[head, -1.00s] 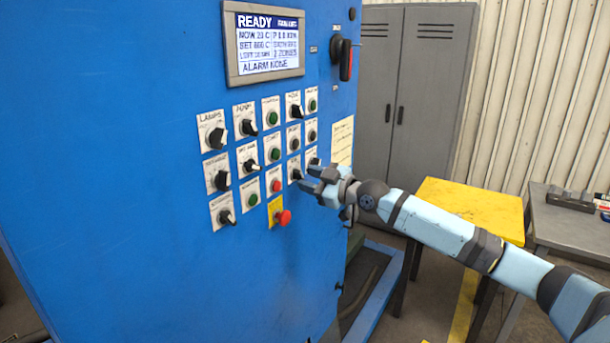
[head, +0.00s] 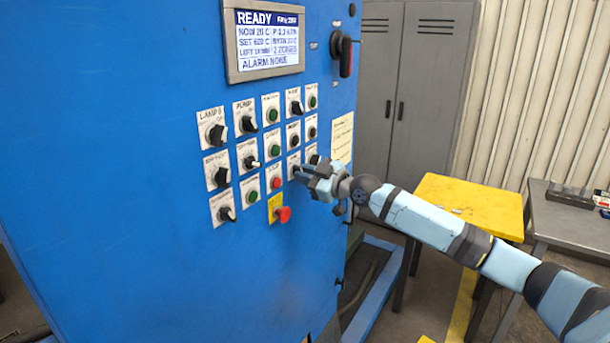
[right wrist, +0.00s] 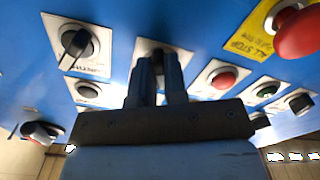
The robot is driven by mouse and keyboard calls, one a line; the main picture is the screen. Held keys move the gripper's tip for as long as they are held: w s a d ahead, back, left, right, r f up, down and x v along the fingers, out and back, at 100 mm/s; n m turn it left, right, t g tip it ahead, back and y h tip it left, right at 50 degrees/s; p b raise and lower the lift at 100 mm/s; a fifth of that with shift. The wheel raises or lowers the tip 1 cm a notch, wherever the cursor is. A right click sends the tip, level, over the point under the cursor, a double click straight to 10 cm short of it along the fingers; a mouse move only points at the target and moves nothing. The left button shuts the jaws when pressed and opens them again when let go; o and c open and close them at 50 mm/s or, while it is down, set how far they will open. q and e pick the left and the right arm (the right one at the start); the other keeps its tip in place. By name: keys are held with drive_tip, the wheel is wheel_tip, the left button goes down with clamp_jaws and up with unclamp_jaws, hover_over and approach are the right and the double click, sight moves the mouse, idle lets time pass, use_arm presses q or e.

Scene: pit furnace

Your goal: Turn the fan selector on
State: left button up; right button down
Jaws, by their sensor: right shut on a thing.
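A blue panel (head: 150,215) carries rows of switches and buttons on white plates. My right gripper (head: 299,172) is at the right part of the lower rows, its fingers against the panel face. In the right wrist view its two fingers (right wrist: 161,76) are closed around a dark selector knob (right wrist: 158,56) on a white plate. The fingers cover most of this knob and its label, so I cannot read whether it says fan or tell which way it points. My left gripper is not in view.
A red stop button (head: 283,214) on a yellow plate sticks out below left of my right gripper. Other black selectors (head: 217,134) and a green button (head: 272,116) are close by. A display (head: 268,43) reads READY. A yellow table (head: 465,200) stands right.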

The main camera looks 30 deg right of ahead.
drive_tip(key=shift+s+a+m+p, duration=0.1)
drive_tip(key=shift+m+p, duration=0.4)
drive_tip(key=shift+m, duration=2.35)
drive_tip(key=shift+a+m+p, duration=0.1)
drive_tip(key=shift+m+p, duration=0.35)
drive_tip(key=shift+m, duration=2.4)
drive_tip(key=c, duration=1.2)
unclamp_jaws()
drive_tip(key=shift+o, duration=0.2)
